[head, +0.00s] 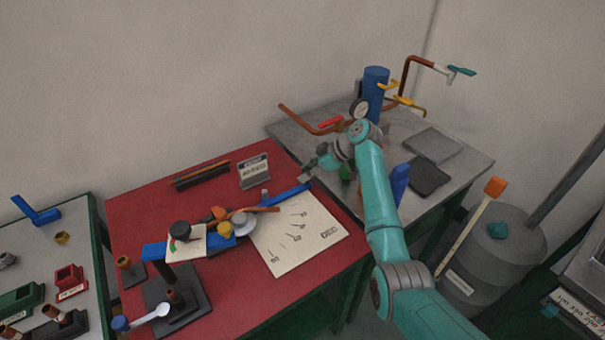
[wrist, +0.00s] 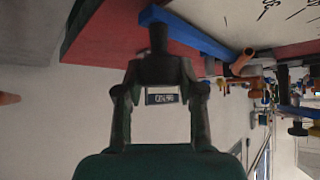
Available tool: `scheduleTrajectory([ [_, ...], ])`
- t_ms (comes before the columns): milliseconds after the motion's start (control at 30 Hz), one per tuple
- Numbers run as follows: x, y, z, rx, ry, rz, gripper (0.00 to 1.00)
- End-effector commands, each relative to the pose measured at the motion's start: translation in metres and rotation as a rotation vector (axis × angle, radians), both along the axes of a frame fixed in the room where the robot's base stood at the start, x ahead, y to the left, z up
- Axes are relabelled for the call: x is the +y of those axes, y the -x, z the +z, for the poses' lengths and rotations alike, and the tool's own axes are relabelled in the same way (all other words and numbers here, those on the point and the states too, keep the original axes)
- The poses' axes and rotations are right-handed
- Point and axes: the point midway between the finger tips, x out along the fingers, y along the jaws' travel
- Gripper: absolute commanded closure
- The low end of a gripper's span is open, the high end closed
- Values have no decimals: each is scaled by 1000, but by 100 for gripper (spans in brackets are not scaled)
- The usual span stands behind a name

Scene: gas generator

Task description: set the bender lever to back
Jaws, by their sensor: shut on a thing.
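The bender (head: 215,228) stands on the red table, with a round grey disc and a white dial plate. Its blue lever (head: 290,193) points to the back right, over the printed angle sheet (head: 300,235). My gripper (head: 307,177) is at the lever's far end. In the wrist view the blue lever (wrist: 195,32) runs from the fingertips to the right. My gripper (wrist: 158,32) is shut on the lever's end there. The exact contact is hidden behind the dark fingers. A copper tube (head: 255,210) lies across the disc.
A sign (head: 254,172) and a dark bar stand behind the bender on the red table (head: 130,210). The grey table (head: 300,125) to the right holds a blue cylinder (head: 375,88), copper pipes and dark plates. My arm passes over its near edge.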

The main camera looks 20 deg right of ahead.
Motion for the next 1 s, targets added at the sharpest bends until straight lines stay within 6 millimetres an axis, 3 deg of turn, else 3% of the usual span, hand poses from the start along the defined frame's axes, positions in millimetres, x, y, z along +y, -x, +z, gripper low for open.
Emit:
scheduleTrajectory([
  [267,0,-3,1,-8,3,-4,100],
  [300,0,-3,1,-8,4,-5,57],
  [400,0,-3,1,-8,4,-5,36],
  [767,0,-2,4,-6,2,-4,36],
  [1000,0,-3,38,-10,4,-2,36],
])
